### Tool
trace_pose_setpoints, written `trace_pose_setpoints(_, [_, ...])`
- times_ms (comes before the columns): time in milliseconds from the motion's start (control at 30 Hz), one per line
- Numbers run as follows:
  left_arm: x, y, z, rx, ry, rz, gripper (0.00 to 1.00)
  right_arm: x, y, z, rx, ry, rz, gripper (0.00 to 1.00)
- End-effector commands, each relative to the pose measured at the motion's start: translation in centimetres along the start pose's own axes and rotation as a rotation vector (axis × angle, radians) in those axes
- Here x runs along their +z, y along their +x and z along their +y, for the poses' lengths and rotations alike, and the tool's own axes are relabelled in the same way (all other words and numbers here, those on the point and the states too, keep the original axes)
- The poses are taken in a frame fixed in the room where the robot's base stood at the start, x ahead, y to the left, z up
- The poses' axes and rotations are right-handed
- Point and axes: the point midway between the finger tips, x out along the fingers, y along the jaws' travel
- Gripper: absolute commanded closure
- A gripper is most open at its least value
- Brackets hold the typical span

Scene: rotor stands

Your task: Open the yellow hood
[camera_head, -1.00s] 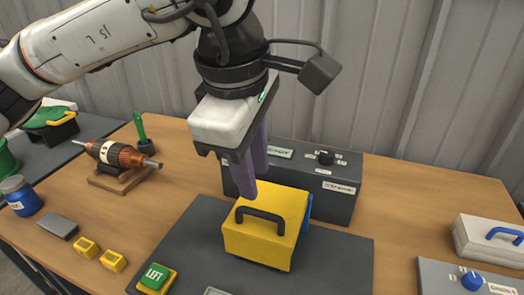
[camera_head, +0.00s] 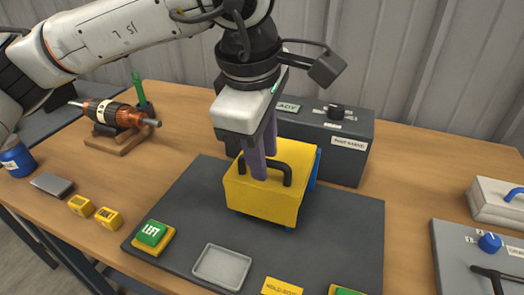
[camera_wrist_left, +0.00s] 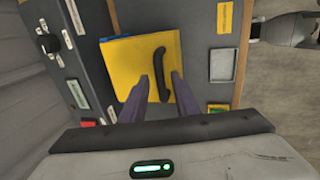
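The yellow hood (camera_head: 262,196) is a box-shaped cover with a black bar handle (camera_head: 287,172) on it. It sits closed on a dark grey mat, with a blue part showing at its right side. The hood (camera_wrist_left: 125,62) and its handle (camera_wrist_left: 159,65) also show in the wrist view. My left gripper (camera_head: 263,172) points down at the hood, with its purple fingers at the handle. In the wrist view my left gripper (camera_wrist_left: 160,77) is open, one finger on each side of the handle, with gaps visible. My right gripper is not in view.
A dark control box (camera_head: 345,158) with a knob stands right behind the hood. A green LEFT button (camera_head: 152,233) and a grey tray (camera_head: 222,267) are in front of it. A copper rotor (camera_head: 112,115) rests on a wooden stand at left. The mat (camera_head: 345,225) is bare right of the hood.

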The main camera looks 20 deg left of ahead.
Motion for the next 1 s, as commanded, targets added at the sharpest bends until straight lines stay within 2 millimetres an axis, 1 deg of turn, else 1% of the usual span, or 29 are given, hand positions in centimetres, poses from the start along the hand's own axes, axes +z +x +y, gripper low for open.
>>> trace_pose_setpoints(133, [0.0,-0.1,0.0,0.000,0.000,0.000,0.72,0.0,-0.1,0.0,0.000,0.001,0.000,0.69])
trace_pose_setpoints(300, [0.0,-0.1,0.0,0.000,0.000,0.000,1.00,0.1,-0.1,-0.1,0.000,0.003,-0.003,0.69])
trace_pose_setpoints(533, [0.0,-0.3,0.2,0.001,-0.002,-0.001,1.00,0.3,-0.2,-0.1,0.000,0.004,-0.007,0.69])
trace_pose_setpoints(800, [0.0,-2.1,1.6,0.004,-0.005,-0.001,1.00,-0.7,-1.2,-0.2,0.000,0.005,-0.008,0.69])
trace_pose_setpoints(1000, [0.0,-2.1,1.8,0.004,-0.004,-0.001,1.00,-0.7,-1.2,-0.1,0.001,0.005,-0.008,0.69])
